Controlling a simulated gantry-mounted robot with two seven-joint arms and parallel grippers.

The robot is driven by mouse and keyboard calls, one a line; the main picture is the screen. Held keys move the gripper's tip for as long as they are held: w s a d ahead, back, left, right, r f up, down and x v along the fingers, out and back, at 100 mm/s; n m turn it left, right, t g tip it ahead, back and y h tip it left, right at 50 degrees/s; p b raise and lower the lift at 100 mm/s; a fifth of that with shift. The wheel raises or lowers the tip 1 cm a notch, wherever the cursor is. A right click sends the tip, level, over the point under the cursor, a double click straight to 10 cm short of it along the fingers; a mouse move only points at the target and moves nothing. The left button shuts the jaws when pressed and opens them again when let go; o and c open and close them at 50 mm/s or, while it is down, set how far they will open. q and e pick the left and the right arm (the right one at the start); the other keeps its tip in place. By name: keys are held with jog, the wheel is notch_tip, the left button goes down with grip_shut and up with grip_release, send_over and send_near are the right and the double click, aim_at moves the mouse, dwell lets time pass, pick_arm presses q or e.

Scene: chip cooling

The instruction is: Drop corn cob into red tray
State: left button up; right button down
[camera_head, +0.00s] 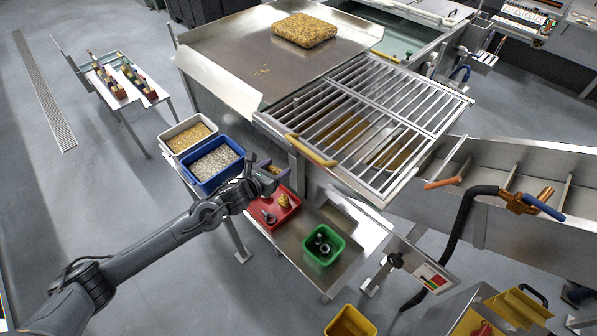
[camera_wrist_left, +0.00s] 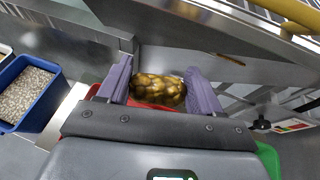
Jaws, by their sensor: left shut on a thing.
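My left gripper (camera_head: 272,171) is shut on a brownish-yellow corn cob (camera_wrist_left: 158,90), which lies crosswise between its purple-grey fingers (camera_wrist_left: 157,88). In the head view the cob (camera_head: 274,170) shows small between the fingers, at the upper edge of the red tray (camera_head: 268,222). How high the cob is above the tray is hard to tell. In the left wrist view the tray is mostly hidden behind the gripper. My right gripper is not in view.
A blue bin (camera_head: 212,184) of pale grains and a white bin (camera_head: 172,142) of yellow grains stand left of the gripper. A green tray (camera_head: 318,261) with dark items stands right of the red one. A metal rack (camera_head: 385,125) is up and to the right.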

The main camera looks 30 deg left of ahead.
pick_arm(q)
jog(key=shift+n+y, duration=0.3)
jog(key=shift+y, duration=0.1)
jog(key=shift+s+a+f+b, duration=0.1)
jog(key=shift+a+f+b, duration=0.8)
jog(key=shift+f, duration=0.6)
jog(key=shift+s+a+f+b, duration=0.1)
jog(key=shift+a+f+b, duration=0.5)
jog(key=shift+a+f, duration=0.7)
jog(key=shift+s+a+f+b, duration=0.1)
jog(key=shift+a+f+b, duration=0.7)
jog(key=shift+f, duration=0.85)
jog(key=o, duration=1.1)
